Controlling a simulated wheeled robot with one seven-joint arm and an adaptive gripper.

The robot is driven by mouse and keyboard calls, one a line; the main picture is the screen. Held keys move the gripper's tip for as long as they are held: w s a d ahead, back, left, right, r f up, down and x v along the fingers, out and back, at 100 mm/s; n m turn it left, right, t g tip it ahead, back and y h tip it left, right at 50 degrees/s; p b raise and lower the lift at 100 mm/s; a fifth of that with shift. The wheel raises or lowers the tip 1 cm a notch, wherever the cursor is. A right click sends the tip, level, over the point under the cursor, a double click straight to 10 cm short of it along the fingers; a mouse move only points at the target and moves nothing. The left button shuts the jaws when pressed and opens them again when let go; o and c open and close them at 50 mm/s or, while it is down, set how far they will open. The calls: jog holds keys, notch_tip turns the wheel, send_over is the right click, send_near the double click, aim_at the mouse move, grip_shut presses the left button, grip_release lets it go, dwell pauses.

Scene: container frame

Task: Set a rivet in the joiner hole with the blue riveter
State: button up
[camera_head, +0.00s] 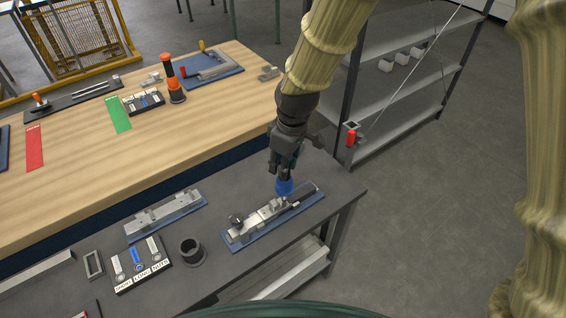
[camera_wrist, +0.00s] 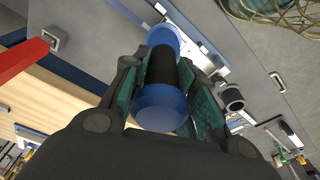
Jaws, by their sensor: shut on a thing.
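The blue riveter (camera_wrist: 160,107) has blue ends and a black middle band. My gripper (camera_head: 284,172) is shut on it. In the head view the riveter's blue lower end (camera_head: 284,187) shows just below the fingers, over a metal joiner assembly (camera_head: 262,217) on a blue mat (camera_head: 238,243). I cannot tell whether the riveter's tip touches the assembly. The joiner hole is hidden under the riveter and gripper. In the wrist view the riveter lies between the fingers, with pale metal parts beyond it.
The dark table also holds a second metal part on a blue mat (camera_head: 132,236), a tray with labelled rivets (camera_head: 124,285) and a round dark holder (camera_head: 191,252). A wooden bench (camera_head: 75,180) stands behind. A grey shelf (camera_head: 400,110) is at the right.

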jog(key=shift+f+b, duration=0.3)
jog(key=shift+f, duration=0.55)
dwell(0.5)
jog(key=shift+r+p, duration=3)
jog(key=shift+r, duration=0.8)
